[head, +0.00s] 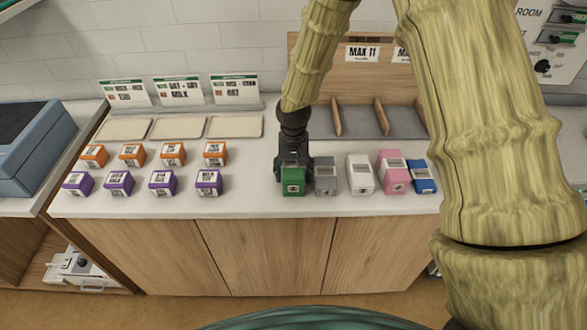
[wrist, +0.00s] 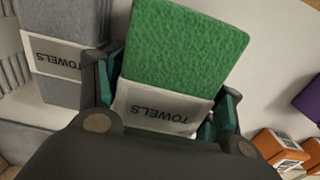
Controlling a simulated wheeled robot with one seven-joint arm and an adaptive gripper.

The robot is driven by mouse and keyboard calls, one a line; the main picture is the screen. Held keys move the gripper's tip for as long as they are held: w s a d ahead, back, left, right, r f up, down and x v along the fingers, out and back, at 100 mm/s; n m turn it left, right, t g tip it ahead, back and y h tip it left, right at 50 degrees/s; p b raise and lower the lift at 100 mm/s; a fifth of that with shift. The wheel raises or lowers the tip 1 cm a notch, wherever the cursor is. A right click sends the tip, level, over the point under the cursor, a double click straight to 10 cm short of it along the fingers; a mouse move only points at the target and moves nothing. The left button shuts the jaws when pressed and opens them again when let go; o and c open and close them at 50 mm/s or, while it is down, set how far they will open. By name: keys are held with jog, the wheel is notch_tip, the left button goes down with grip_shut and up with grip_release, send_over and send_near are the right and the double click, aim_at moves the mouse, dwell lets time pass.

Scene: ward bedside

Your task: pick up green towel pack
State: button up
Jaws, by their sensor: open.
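The green towel pack (head: 293,182) stands on the counter at the left end of a row of packs, in the head view. It has a white label reading TOWELS, which shows in the wrist view, where the green pack (wrist: 185,45) fills the upper middle. My gripper (head: 294,168) is open and comes down from behind onto the green pack. In the wrist view its two fingers (wrist: 166,92) stand on either side of the pack's labelled part. I cannot tell whether either finger touches it.
A grey towel pack (head: 325,178) stands close on the right, then white (head: 360,175), pink (head: 393,172) and blue (head: 423,177) packs. Orange boxes (head: 215,154) and purple boxes (head: 208,183) stand left. Behind are three trays (head: 236,126) and a wooden divided rack (head: 335,118). Counter between purple boxes and green pack is clear.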

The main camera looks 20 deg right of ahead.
jog(key=shift+f, duration=0.35)
jog(key=c, duration=0.9)
jog(key=shift+r, duration=0.15)
jog(key=shift+c, duration=0.2)
